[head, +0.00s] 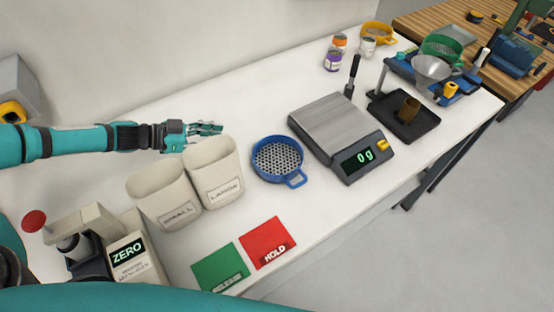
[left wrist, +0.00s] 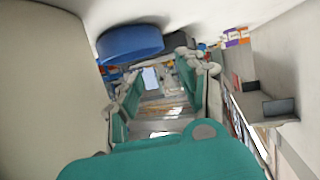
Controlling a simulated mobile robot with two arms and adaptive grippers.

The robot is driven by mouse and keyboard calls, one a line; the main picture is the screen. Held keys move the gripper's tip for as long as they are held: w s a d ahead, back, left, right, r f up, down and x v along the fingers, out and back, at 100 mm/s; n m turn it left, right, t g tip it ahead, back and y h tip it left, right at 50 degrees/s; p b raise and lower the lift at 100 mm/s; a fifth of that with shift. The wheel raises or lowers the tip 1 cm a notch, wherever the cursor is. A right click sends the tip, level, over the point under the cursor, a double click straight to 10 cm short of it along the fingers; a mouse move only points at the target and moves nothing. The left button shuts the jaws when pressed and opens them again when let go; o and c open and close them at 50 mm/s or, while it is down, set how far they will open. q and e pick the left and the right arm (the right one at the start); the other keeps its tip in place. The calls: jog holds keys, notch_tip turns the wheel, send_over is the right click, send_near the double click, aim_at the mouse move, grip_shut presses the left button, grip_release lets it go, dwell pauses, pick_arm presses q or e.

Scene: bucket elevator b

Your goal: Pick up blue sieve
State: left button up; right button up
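The blue sieve (head: 277,161) lies flat on the white table, with a perforated bottom and a small loop handle toward the front right. My left gripper (head: 219,128) is to the left of the sieve and slightly behind it, apart from it and just behind the white LARGE bin. In the left wrist view the sieve's blue side (left wrist: 130,43) shows at the upper left, beyond the fingers. The left gripper's fingers (left wrist: 158,72) are spread, with nothing between them. My right gripper is not in view.
The LARGE bin (head: 213,172) and SMALL bin (head: 163,193) stand close in front of the left gripper. A scale (head: 335,130) reading 0 g stands right of the sieve. Red (head: 266,240) and green (head: 219,268) mats lie in front. The table behind the sieve is clear.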

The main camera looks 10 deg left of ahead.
aim_at(264, 139)
pick_arm(q)
jog(key=p+x, duration=0.1)
jog(key=x, duration=1.4)
jog(key=shift+w+d+f, duration=0.2)
jog(key=shift+d, duration=0.1)
jog(key=shift+s, duration=0.1)
jog(key=shift+c, duration=0.6)
grip_shut()
